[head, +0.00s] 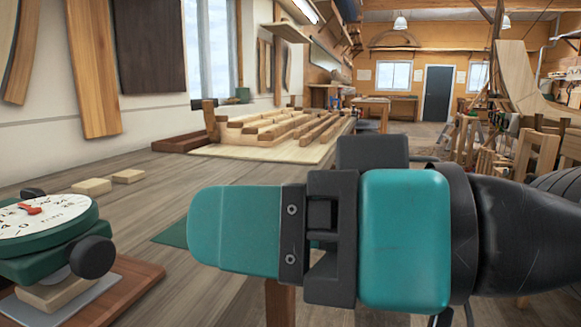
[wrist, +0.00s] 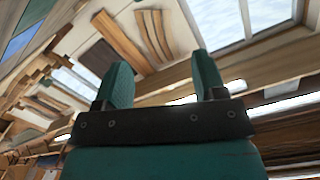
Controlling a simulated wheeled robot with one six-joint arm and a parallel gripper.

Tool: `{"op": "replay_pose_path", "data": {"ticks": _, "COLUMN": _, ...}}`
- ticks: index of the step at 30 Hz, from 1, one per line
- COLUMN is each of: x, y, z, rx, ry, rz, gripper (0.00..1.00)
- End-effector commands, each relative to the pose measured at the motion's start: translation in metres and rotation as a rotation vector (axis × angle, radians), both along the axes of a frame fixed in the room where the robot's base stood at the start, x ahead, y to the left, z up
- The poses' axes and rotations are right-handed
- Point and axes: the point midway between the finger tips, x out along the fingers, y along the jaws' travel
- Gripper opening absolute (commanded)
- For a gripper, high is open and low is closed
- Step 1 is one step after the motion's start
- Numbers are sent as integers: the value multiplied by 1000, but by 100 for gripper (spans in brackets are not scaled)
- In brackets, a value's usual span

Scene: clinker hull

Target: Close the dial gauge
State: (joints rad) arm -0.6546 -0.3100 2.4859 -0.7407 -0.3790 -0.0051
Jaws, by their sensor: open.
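The dial gauge (head: 45,235) stands at the lower left of the head view, cut off by the left edge. It has a white numbered face with a red pointer, a green body and a black side knob (head: 92,257). My gripper (head: 233,229) is to the right of the gauge and apart from it, its teal fingers pointing left. In the wrist view the two teal fingers of my gripper (wrist: 160,82) stand apart with nothing between them. The gauge does not show in the wrist view.
The gauge rests over a wooden block and a grey plate on a reddish board (head: 135,284). Small pale blocks (head: 91,187) lie behind it. A slatted wooden frame (head: 275,128) sits farther back on the bench (head: 160,200). A green mat (head: 175,234) is partly hidden by my gripper.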

Motion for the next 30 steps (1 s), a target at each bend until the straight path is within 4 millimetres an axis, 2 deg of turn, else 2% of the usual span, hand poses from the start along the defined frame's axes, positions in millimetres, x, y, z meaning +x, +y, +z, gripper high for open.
{"op": "replay_pose_path", "data": {"ticks": 1, "x": 0, "y": -5, "z": 6, "rx": 0, "ry": 3, "rz": -4, "gripper": 64}}
{"op": "replay_pose_path", "data": {"ticks": 6, "x": -3, "y": -12, "z": 4, "rx": 5, "ry": 2, "rz": -3, "gripper": 64}}
{"op": "replay_pose_path", "data": {"ticks": 17, "x": -4, "y": -13, "z": 2, "rx": 5, "ry": 1, "rz": -1, "gripper": 64}}
{"op": "replay_pose_path", "data": {"ticks": 20, "x": 0, "y": -16, "z": -5, "rx": -33, "ry": 9, "rz": -7, "gripper": 64}}
{"op": "replay_pose_path", "data": {"ticks": 23, "x": 9, "y": -26, "z": -30, "rx": -163, "ry": 46, "rz": -20, "gripper": 64}}
{"op": "replay_pose_path", "data": {"ticks": 25, "x": 17, "y": -42, "z": -56, "rx": -304, "ry": 97, "rz": -37, "gripper": 64}}
{"op": "replay_pose_path", "data": {"ticks": 27, "x": 24, "y": -64, "z": -84, "rx": -458, "ry": 169, "rz": -60, "gripper": 64}}
{"op": "replay_pose_path", "data": {"ticks": 30, "x": 27, "y": -98, "z": -115, "rx": -649, "ry": 280, "rz": -90, "gripper": 64}}
